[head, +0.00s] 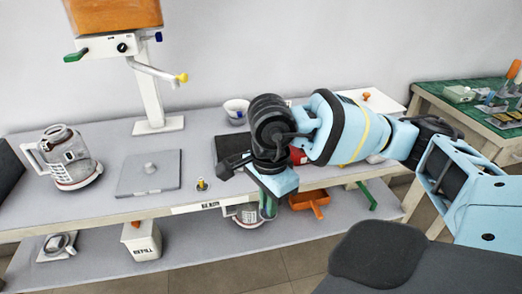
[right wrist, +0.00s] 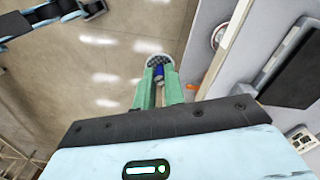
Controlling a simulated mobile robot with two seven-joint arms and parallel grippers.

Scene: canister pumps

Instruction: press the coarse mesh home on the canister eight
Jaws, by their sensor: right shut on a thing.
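My right gripper (head: 268,207) hangs in front of the bench's front edge, pointing down. In the right wrist view its green fingers (right wrist: 160,88) are shut on a small piece with a blue grip (right wrist: 158,72) and a round grey mesh-like disc (right wrist: 158,60). The disc hangs over open floor, apart from any canister. A grey and white canister (head: 70,157) with a handle and red base band stands upright on the bench at far left. Another similar body (head: 248,215) shows partly on the lower shelf, behind my right gripper. I cannot read a number on either. My left gripper is not seen.
A post (head: 149,95) carries an orange tank. A white bowl (head: 237,108) stands behind. A white bin (head: 142,240) and orange scoop (head: 309,199) are lower down.

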